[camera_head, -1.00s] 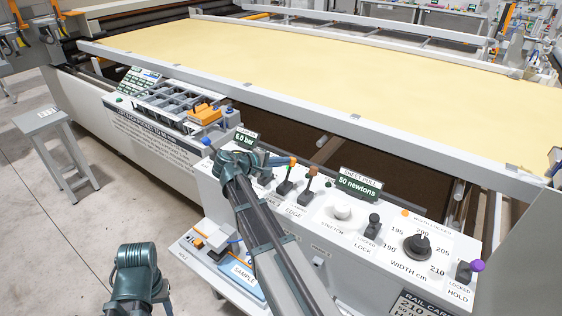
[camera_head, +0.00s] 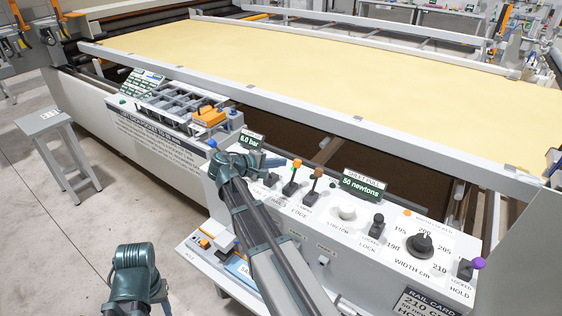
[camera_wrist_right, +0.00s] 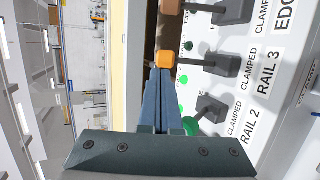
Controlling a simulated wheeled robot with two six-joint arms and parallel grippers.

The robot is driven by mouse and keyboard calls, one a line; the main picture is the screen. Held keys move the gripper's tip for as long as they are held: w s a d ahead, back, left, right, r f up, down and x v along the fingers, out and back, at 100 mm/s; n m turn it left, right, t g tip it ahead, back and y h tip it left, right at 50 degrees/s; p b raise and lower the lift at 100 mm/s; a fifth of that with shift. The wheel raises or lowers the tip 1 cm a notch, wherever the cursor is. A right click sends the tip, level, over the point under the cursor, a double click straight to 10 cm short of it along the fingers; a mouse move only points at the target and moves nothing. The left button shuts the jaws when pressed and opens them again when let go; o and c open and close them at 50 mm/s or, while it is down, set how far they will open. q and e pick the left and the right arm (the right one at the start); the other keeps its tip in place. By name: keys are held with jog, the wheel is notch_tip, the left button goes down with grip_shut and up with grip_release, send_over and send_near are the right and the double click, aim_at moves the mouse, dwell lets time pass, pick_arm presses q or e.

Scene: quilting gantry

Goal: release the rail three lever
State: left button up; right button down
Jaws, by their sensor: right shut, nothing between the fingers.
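The rail three lever, a dark lever with an orange knob (camera_head: 297,163), stands on the white control panel. In the right wrist view its orange knob (camera_wrist_right: 165,58) is just beyond my fingertips, and its dark stem runs right to the RAIL 3 and CLAMPED labels. My right gripper (camera_wrist_right: 161,72) is shut and empty, its blue fingertips at the knob; I cannot tell whether they touch. In the head view the right gripper (camera_head: 278,161) is left of the knob, its fingers partly hidden. Part of my left arm shows at the lower left, its gripper out of view.
The brown-knobbed EDGE lever (camera_head: 318,172) stands close right of the rail three lever. The RAIL 2 lever, with a green knob (camera_wrist_right: 191,125), is beside my fingers. The stretch knob (camera_head: 347,212) and width dial (camera_head: 420,245) are further right. The yellow quilt (camera_head: 300,60) lies behind.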

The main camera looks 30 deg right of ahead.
jog(key=w+r+p+v, duration=0.1)
jog(key=p+v, duration=0.3)
jog(key=v, duration=0.5)
jog(key=shift+s, duration=0.5)
jog(key=shift+a, duration=0.15)
jog(key=s+a+f+y, duration=0.4)
jog(key=s+a, duration=0.2)
jog(key=a, duration=0.3)
jog(key=s+a+f+n+g+y, duration=0.1)
jog(key=s+a+f+y, duration=0.3)
jog(key=s+a, duration=0.3)
jog(key=s+a+f+y, duration=0.4)
jog(key=s+a+f, duration=0.1)
jog(key=a, duration=0.7)
jog(key=shift+s+f+g, duration=0.15)
jog(key=shift+s+g, duration=0.15)
jog(key=shift+s, duration=0.5)
jog(key=shift+d, duration=0.15)
